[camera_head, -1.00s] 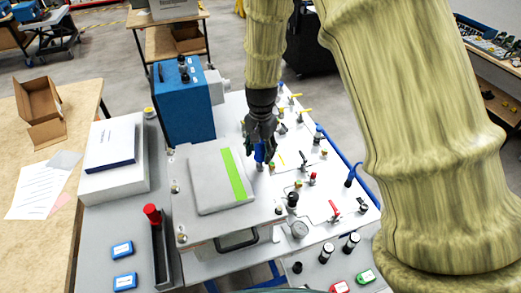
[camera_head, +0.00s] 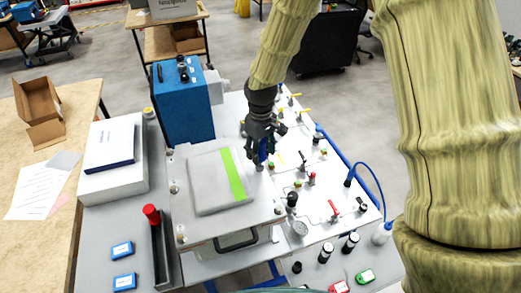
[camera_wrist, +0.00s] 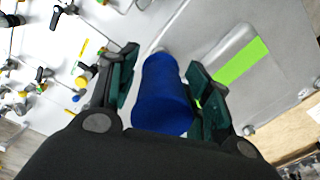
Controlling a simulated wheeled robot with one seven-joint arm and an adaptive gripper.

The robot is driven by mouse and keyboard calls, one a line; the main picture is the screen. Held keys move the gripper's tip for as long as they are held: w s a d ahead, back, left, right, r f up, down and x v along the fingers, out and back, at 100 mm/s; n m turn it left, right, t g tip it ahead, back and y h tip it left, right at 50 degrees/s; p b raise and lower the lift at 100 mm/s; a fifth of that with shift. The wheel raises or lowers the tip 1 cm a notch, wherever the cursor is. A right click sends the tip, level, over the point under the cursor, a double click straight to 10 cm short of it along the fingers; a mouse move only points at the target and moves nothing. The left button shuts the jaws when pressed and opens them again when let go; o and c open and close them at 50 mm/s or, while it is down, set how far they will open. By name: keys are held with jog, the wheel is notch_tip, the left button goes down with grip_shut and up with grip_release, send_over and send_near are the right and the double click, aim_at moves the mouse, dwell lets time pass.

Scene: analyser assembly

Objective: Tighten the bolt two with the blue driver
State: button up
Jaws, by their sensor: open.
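The blue driver (camera_head: 263,151) stands roughly upright at the far right corner of the grey box (camera_head: 206,212) with the green stripe. Its lower end is at or just above a bolt (camera_head: 259,167) there; contact is hard to tell. My gripper (camera_head: 264,143) is open around the driver. In the wrist view the blue handle (camera_wrist: 163,95) lies between the two green-padded fingers, with a gap on the left side. Other bolts show at the box's left corners (camera_head: 174,188) (camera_head: 181,238) and near right corner (camera_head: 279,209). No label tells which is bolt two.
A red-topped driver (camera_head: 152,214) stands in a dark holder at the left. A blue machine (camera_head: 183,103) stands behind the box. Valves, a red lever (camera_head: 334,207) and a gauge (camera_head: 299,229) crowd the panel at the right. A blue hose (camera_head: 369,171) arches at the right edge.

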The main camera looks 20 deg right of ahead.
grip_shut()
jog(key=shift+m, duration=0.5)
grip_release()
jog(key=shift+a, duration=0.1)
